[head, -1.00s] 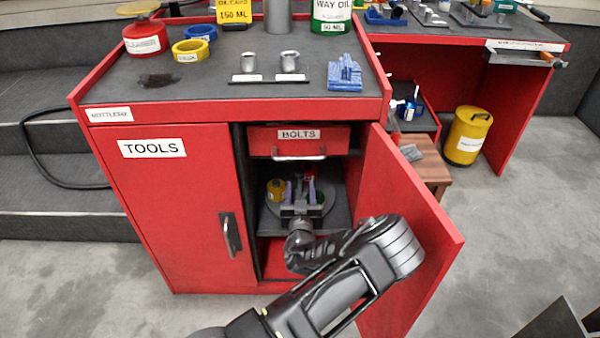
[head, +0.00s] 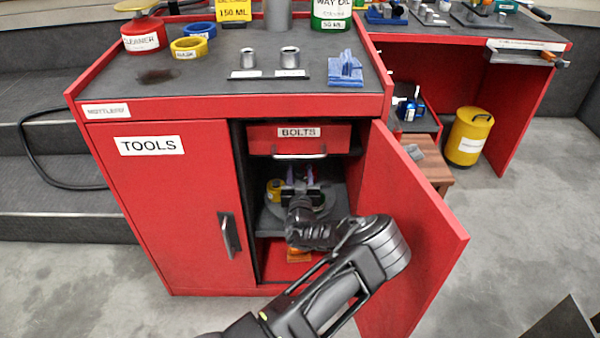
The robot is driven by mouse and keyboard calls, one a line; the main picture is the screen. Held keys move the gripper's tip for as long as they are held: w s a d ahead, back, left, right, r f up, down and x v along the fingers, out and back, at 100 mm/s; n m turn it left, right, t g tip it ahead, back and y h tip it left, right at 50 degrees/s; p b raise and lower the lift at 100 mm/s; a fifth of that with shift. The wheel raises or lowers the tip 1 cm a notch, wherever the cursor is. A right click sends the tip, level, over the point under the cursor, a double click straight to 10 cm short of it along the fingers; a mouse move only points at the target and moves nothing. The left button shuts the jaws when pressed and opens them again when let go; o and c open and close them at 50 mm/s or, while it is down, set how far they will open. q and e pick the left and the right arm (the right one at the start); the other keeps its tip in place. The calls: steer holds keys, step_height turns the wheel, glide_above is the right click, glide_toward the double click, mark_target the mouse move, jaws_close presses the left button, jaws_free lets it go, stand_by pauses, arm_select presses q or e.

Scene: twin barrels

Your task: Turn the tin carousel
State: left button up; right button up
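The tin carousel (head: 266,214) is a grey round plate on the shelf inside the red cabinet, behind the open right door. A yellow tin (head: 274,190) stands on its left side. A green edge (head: 321,204), perhaps another tin, shows at its right. My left gripper (head: 300,175) reaches into the cabinet over the carousel, its two purplish fingers apart and pointing inward. I see nothing clearly held between them. My gripper and wrist hide the middle and front of the carousel, and I cannot tell whether a finger touches a tin. My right gripper is out of view.
The open red door (head: 410,230) stands close to the right of my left arm. The BOLTS drawer (head: 298,139) is shut above the carousel, and the TOOLS door (head: 172,210) is shut at left. An orange object (head: 299,255) lies on the cabinet's lower level.

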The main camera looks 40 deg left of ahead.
arm_select(q)
jaws_close()
stand_by(1.1)
